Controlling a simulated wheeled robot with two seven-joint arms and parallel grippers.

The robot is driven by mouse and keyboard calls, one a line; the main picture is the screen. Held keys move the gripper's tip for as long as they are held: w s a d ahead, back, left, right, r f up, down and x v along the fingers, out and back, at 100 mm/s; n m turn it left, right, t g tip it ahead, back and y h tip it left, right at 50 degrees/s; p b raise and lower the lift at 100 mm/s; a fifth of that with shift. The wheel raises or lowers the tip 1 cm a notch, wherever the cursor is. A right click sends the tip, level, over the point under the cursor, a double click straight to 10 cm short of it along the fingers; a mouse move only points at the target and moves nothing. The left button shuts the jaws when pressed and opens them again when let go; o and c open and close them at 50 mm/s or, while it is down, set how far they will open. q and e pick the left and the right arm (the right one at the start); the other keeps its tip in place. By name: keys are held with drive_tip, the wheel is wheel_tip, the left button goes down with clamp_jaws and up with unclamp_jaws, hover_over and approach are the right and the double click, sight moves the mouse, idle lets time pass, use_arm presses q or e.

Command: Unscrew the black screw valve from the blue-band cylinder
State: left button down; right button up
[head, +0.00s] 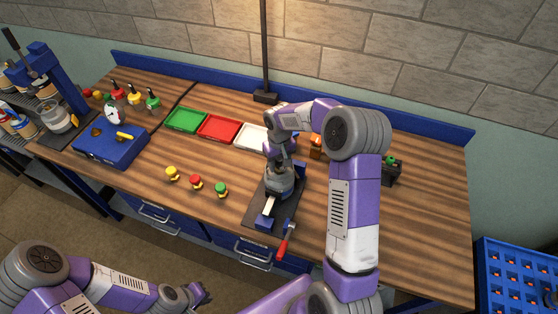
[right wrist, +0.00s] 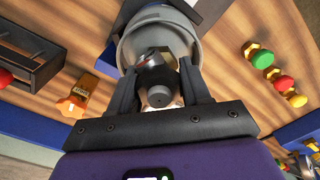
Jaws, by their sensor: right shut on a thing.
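A grey cylinder (head: 281,183) stands in a blue-jawed vise (head: 266,222) on a dark base plate on the workbench. It also shows in the right wrist view (right wrist: 133,45), its open-looking top rim facing me. I cannot make out its band. My right gripper (head: 279,160) is over the top of the cylinder, pointing down. In the right wrist view its two fingers (right wrist: 160,90) are shut on a black round screw valve (right wrist: 160,97). Whether the valve is still threaded in the cylinder is hidden. My left gripper (head: 198,293) is low, in front of the bench, apart from everything; its jaws are too small to judge.
The vise's red handle (head: 284,243) sticks out at the bench's front edge. Yellow, red and green knobs (head: 195,183) stand to the left. Green (head: 185,120), red (head: 219,128) and white (head: 251,136) trays lie behind. A blue case (head: 106,146) sits further left.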

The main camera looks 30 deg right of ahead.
drive_tip(key=n, duration=0.3)
drive_tip(key=n+p, duration=0.1)
drive_tip(key=n, duration=0.2)
drive_tip(key=shift+s+d, duration=0.15)
drive_tip(key=shift+d, duration=0.05)
drive_tip(key=o, duration=1.2)
drive_tip(key=shift+d, duration=0.1)
